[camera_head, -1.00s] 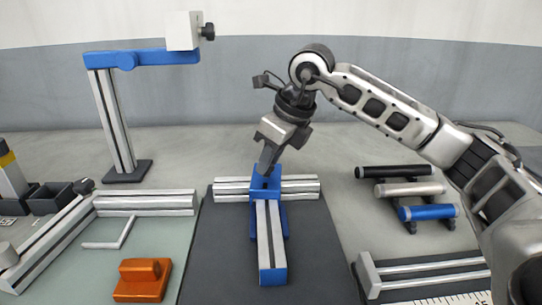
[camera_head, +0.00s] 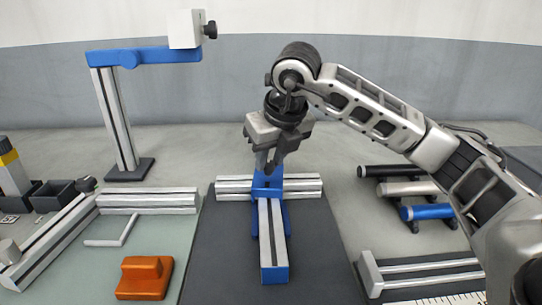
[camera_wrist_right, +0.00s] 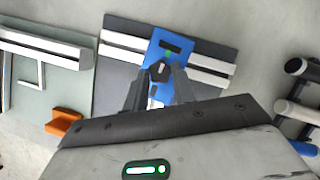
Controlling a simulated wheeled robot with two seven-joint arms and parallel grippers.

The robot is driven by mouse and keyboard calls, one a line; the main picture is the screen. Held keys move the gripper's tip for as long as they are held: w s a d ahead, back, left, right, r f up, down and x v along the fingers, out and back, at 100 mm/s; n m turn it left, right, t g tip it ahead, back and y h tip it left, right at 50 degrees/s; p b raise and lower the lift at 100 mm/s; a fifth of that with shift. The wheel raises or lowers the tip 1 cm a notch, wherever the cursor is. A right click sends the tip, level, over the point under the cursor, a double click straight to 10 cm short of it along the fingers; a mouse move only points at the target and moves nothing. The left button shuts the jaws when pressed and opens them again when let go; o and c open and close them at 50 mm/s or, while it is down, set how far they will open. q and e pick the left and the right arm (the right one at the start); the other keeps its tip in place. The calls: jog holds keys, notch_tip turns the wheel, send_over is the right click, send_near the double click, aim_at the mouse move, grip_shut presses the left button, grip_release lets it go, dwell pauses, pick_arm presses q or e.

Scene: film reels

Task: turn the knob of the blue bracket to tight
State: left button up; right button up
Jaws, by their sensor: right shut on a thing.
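The blue bracket (camera_head: 267,188) joins a crossing silver bar (camera_head: 303,188) and a blue-ended bar that runs toward me on the dark mat. In the right wrist view the bracket (camera_wrist_right: 153,46) is a blue plate with a dark slot and a small green mark. Its dark knob (camera_wrist_right: 160,70) stands between the fingertips of my right gripper (camera_wrist_right: 159,78), which is shut on it. In the head view my right gripper (camera_head: 268,165) points down onto the bracket and hides the knob. My left gripper is out of view.
An orange block (camera_head: 145,278) and an L-shaped key (camera_head: 113,232) lie on the green mat at left. A blue-armed stand (camera_head: 145,57) rises behind. Black, silver and blue rollers (camera_head: 428,212) sit at right, with a railed plate (camera_head: 425,277) in front of them.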

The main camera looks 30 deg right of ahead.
jog(key=o, duration=1)
pick_arm(q)
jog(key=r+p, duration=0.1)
jog(key=p, duration=0.2)
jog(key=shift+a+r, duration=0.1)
pick_arm(e)
jog(key=v, duration=1.6)
